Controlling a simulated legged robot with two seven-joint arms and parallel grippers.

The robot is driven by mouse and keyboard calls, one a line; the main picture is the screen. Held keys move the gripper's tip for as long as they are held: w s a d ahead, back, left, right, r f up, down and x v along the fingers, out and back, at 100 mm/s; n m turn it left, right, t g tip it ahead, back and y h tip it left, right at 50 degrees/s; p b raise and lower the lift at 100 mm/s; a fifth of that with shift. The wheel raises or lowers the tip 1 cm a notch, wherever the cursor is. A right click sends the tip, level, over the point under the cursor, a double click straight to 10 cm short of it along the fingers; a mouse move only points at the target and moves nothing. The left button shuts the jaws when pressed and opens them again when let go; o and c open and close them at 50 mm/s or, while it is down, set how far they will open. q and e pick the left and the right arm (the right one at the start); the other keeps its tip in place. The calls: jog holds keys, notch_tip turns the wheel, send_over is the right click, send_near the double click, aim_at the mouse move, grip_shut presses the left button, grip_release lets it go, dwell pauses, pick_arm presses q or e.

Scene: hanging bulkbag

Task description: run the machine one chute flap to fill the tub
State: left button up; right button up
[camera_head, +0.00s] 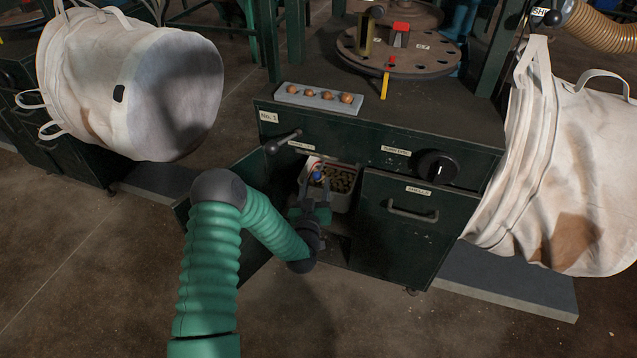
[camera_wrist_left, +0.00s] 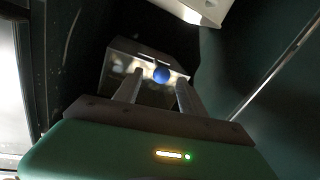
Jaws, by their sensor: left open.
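The dark green machine (camera_head: 345,120) has an open compartment low in its front. In it stands a pale tub (camera_head: 342,203) with brown nut-like pieces (camera_head: 340,180) visible inside. A small blue knob (camera_head: 318,176) with red and white parts above it shows at the tub's left; whether it belongs to the chute flap I cannot tell. My left gripper (camera_head: 316,188) is open and reaches into the compartment, fingers toward the knob. In the left wrist view the blue knob (camera_wrist_left: 161,74) appears between the open fingertips, in front of a light metal part (camera_wrist_left: 122,60); contact is unclear. My right gripper is not in view.
An open door (camera_head: 240,260) is at the compartment's left and a drawer with a handle (camera_head: 412,213) at its right. A black lever (camera_head: 283,142) and dial (camera_head: 437,167) stick out above. Large white bags (camera_head: 100,85) hang at both sides.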

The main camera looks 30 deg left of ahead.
aim_at(317, 177)
pick_arm(q)
jog(key=x, duration=0.2)
jog(key=b+x, duration=0.1)
jog(key=x, duration=0.1)
jog(key=shift+a+f, duration=0.2)
jog(key=shift+f, duration=0.05)
jog(key=shift+w+r, duration=0.15)
jog(key=shift+w, duration=0.05)
grip_shut()
dwell(0.9)
